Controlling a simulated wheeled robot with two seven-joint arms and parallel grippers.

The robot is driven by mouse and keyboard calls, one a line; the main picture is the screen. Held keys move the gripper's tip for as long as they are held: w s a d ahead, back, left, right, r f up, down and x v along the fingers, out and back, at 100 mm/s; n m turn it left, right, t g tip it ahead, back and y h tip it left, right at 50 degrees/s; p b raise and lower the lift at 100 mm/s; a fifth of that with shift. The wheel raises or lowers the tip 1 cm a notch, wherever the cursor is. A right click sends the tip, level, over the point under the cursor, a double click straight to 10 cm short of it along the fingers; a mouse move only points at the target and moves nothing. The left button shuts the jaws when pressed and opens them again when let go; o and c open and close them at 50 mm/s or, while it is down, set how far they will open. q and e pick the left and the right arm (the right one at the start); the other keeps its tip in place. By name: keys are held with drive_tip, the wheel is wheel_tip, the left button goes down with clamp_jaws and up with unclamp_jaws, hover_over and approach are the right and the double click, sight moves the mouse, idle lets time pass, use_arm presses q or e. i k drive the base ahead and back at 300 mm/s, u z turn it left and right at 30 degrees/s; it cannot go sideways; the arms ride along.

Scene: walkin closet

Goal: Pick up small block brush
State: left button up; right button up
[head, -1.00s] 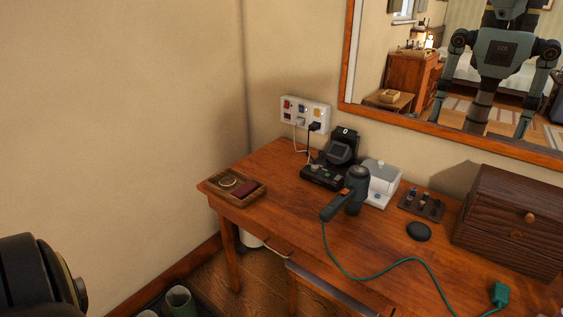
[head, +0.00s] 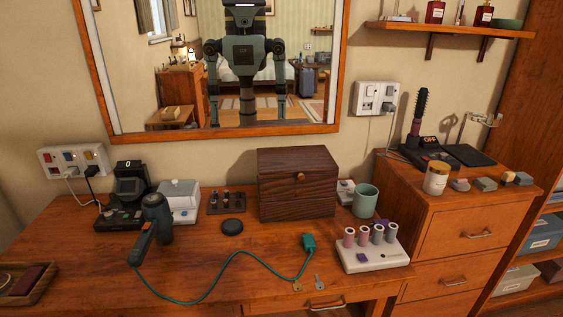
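Several small blocks sit in a row along the front of the right-hand dresser top: a grey-mauve one (head: 460,184), a grey one (head: 485,184), a small one with a light top (head: 507,177) and a tan-topped one (head: 523,179). One of them may be the small block brush, but they are too small to tell. Neither of my grippers is directly in view. The mirror (head: 220,65) shows my body with both arms hanging down; the state of the grippers cannot be made out there.
The dresser (head: 460,235) also holds a candle jar (head: 436,178) and a round brush on a dark base (head: 418,118). The desk (head: 200,265) carries a hair dryer (head: 156,218) with a green cord, a wooden box (head: 297,185), a green cup (head: 365,200) and a roller tray (head: 373,255).

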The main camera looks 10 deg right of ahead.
sight(508, 177)
drive_tip(key=z, duration=1.9)
drive_tip(key=k, duration=0.45)
drive_tip(key=u, duration=0.4)
drive_tip(key=i, duration=0.65)
drive_tip(key=z, duration=0.05)
